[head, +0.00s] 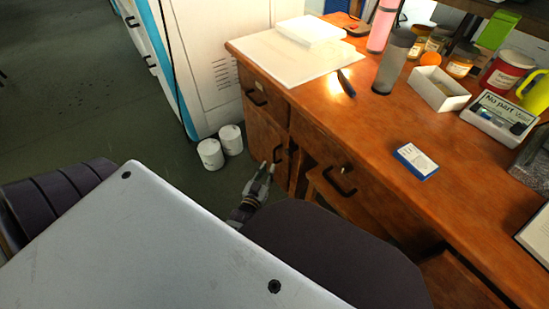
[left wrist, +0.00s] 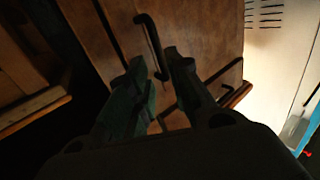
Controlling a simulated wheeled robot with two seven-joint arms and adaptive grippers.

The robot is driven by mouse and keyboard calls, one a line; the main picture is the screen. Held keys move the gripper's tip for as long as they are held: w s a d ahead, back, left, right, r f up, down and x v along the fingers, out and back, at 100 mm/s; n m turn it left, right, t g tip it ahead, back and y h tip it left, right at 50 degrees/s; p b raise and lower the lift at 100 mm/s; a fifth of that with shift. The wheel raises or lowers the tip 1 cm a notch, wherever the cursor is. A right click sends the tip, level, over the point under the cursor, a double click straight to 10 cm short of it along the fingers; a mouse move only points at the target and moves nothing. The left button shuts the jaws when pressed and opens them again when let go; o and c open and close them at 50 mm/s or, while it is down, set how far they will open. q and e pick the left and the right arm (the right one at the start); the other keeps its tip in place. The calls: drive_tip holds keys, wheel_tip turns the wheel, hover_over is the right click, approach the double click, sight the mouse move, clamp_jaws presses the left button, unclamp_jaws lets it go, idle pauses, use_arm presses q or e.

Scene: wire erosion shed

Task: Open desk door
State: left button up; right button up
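The wooden desk (head: 330,117) has a door (head: 262,137) at its left end, under a small drawer. The door looks shut. Its dark bar handle (head: 278,154) is near the door's right edge. In the left wrist view the handle (left wrist: 149,38) stands out from the brown door panel (left wrist: 195,35). My left gripper (head: 267,167) is low in front of the door, close to the handle. Its fingers (left wrist: 156,60) are apart, with the lower part of the handle between their tips. Whether a finger touches it, I cannot tell. My right gripper is not in view.
A drawer handle (head: 257,97) is above the door and another drawer (head: 340,180) is to the right. Two white cans (head: 210,153) stand on the floor left of the desk, by a white cabinet (head: 208,60). Bottles, jars and boxes crowd the desktop. Floor is clear at left.

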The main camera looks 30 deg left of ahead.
sight(274, 162)
use_arm(q)
drive_tip(key=shift+w+a+b, duration=0.25)
drive_tip(key=shift+w+b, duration=0.2)
drive_tip(key=shift+w, duration=0.9)
drive_tip(key=shift+w+a+b, duration=0.3)
drive_tip(key=shift+w+b, duration=0.2)
drive_tip(key=shift+w, duration=0.8)
drive_tip(key=shift+w+a+b, duration=0.25)
drive_tip(key=shift+w+b, duration=0.2)
drive_tip(key=shift+w, duration=0.9)
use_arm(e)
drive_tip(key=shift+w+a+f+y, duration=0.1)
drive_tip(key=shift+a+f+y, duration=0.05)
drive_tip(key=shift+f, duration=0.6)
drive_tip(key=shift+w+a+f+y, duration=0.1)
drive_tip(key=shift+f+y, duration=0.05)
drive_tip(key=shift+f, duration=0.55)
use_arm(q)
drive_tip(key=shift+c, duration=0.2)
clamp_jaws()
